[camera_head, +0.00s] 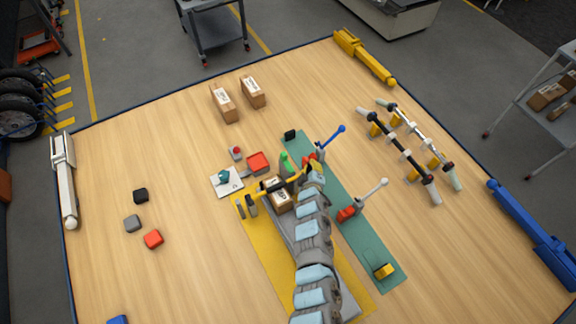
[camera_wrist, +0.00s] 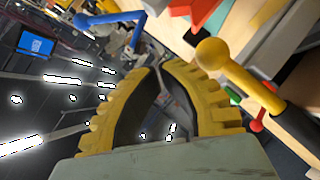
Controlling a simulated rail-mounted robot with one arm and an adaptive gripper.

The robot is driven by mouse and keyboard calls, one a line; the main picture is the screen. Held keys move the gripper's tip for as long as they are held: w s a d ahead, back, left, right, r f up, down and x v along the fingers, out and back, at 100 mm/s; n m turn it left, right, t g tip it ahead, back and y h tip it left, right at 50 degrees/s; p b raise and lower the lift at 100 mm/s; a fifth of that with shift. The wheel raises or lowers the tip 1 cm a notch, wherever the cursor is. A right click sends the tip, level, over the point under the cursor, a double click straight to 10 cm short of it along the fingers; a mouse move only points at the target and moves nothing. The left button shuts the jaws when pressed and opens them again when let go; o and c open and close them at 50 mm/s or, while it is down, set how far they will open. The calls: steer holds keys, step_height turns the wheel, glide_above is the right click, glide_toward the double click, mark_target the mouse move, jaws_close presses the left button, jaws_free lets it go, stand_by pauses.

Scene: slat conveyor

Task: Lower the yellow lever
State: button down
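The yellow lever shows in the wrist view as a yellow ball knob (camera_wrist: 211,54) on a yellow rod that runs into a black part at the right. It lies just outside the right finger of my gripper (camera_wrist: 158,70), seemingly apart from it. The two ribbed yellow fingers curve together with their tips almost meeting and nothing visible between them. In the head view my gripper is at the end of my arm, over the upper middle of the board; the arm and fingers partly hide the lever, so its exact angle is unclear.
A blue lever (camera_head: 335,134) and a white-knobbed lever (camera_head: 374,191) stand on the green strip (camera_head: 345,228) beside my arm. A red box (camera_head: 259,163) and a small button (camera_head: 236,153) are close left. Two cartons (camera_head: 224,102) stand at the back.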

steer(key=s+d+r, duration=0.5)
steer(key=s+r, duration=0.1)
steer(key=r, duration=0.2)
steer(key=shift+d, duration=0.2)
stand_by(0.5)
steer(key=shift+r, duration=0.1)
